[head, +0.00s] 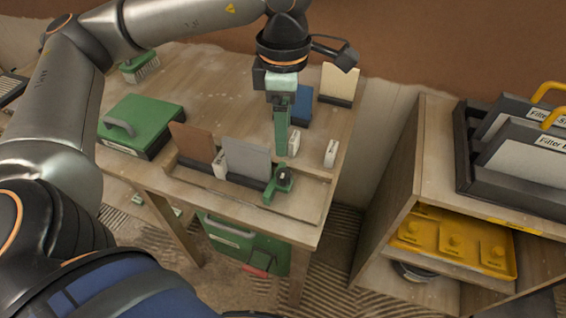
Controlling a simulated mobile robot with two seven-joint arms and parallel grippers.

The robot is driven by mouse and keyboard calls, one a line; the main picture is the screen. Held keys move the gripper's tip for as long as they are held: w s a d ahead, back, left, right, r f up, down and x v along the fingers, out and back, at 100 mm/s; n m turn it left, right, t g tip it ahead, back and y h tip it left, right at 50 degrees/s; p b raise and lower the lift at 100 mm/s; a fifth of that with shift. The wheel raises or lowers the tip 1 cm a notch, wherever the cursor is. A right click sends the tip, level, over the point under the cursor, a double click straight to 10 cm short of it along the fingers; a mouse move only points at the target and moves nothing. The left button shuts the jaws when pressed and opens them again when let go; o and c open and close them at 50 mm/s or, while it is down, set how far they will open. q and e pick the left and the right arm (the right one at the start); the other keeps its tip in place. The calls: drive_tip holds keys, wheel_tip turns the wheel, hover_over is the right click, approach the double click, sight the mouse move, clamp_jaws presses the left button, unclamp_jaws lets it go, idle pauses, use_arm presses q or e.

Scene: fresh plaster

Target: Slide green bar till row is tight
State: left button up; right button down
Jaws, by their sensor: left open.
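A wooden tray (300,207) lies along the front edge of the workbench. In it stand a brown panel (193,142) and a grey panel (247,159), both upright, with a small white block (221,164) between them. A green bar (279,186) with a dark knob sits across the tray at the right end of this row. I cannot tell whether it touches the grey panel's dark base. My left gripper (281,151) is open and points down above the bar, with a green finger showing; the other finger is not clear. My right gripper is not in view.
White blocks (330,153) stand behind the tray. A green case (141,122) and a brush (140,67) are at left; a blue block (302,106) and a cream panel (338,84) stand behind. A shelf (437,150) with filter panels stands right of the workbench (210,80).

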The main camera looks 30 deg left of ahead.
sight(284, 173)
use_arm(q)
wheel_tip(284, 173, down, 11)
drive_tip(key=shift+f+b, duration=0.1)
drive_tip(key=shift+b, duration=0.2)
drive_tip(key=shift+c, duration=0.2)
clamp_jaws()
idle(0.4)
